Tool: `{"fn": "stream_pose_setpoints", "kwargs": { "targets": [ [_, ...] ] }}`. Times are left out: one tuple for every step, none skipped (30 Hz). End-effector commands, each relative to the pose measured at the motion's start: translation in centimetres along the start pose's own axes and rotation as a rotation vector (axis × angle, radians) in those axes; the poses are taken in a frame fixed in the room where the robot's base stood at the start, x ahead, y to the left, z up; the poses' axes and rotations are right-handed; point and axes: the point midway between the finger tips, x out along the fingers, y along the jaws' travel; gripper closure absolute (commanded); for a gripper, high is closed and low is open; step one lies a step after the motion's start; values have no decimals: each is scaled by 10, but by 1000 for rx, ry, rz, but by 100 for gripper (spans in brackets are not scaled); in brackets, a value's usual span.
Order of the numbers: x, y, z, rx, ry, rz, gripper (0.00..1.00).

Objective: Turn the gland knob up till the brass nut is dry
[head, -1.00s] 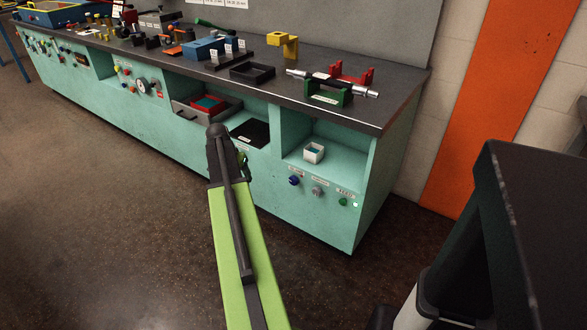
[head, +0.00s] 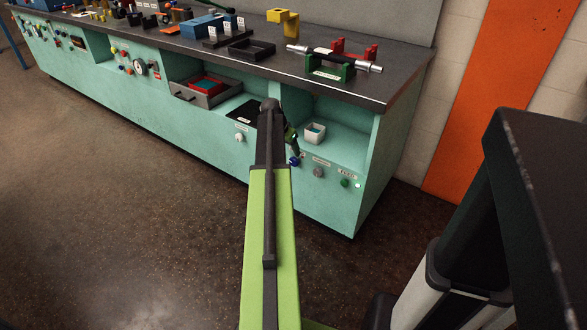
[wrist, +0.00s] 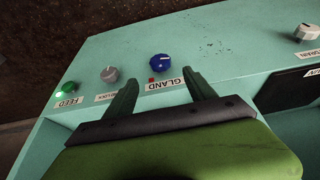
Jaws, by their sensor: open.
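The gland knob is a blue round knob (wrist: 162,64) with a pale pointer mark, on the teal front panel above a label reading GLAND in the wrist view. It also shows in the head view (head: 294,161), low on the cabinet front. My gripper (wrist: 161,77) is open and empty, its dark green fingers pointing towards the knob, one to each side. They look short of the knob, and I see no contact. In the head view my gripper (head: 292,142) is partly behind my arm. I cannot make out the brass nut in either view.
A grey knob (wrist: 109,75) and a green knob (wrist: 69,88) labelled FEED sit beside the blue one. A white knob (wrist: 306,32) is at the right. A small red square (wrist: 151,80) is by the GLAND label.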

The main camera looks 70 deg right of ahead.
Motion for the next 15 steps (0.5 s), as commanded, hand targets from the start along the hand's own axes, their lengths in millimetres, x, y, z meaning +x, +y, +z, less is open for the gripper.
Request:
{"fn": "stream_pose_setpoints", "kwargs": {
  "targets": [
    [23,-1,3,1,0,0,36],
    [30,-1,3,1,0,0,36],
    [38,-1,3,1,0,0,36],
    [45,-1,3,0,0,0,36],
    [52,-1,3,0,0,0,36],
    [61,-1,3,0,0,0,36],
    [67,-1,3,0,0,0,36],
    [73,-1,3,0,0,0,36],
    [80,-1,3,0,0,-1,36],
    [84,-1,2,0,0,-1,36],
    [88,-1,2,0,0,0,36],
    [92,0,2,0,0,0,36],
    [93,0,1,0,0,0,36],
    [94,0,1,0,0,0,36],
    [94,0,0,0,0,0,36]
  ]
}}
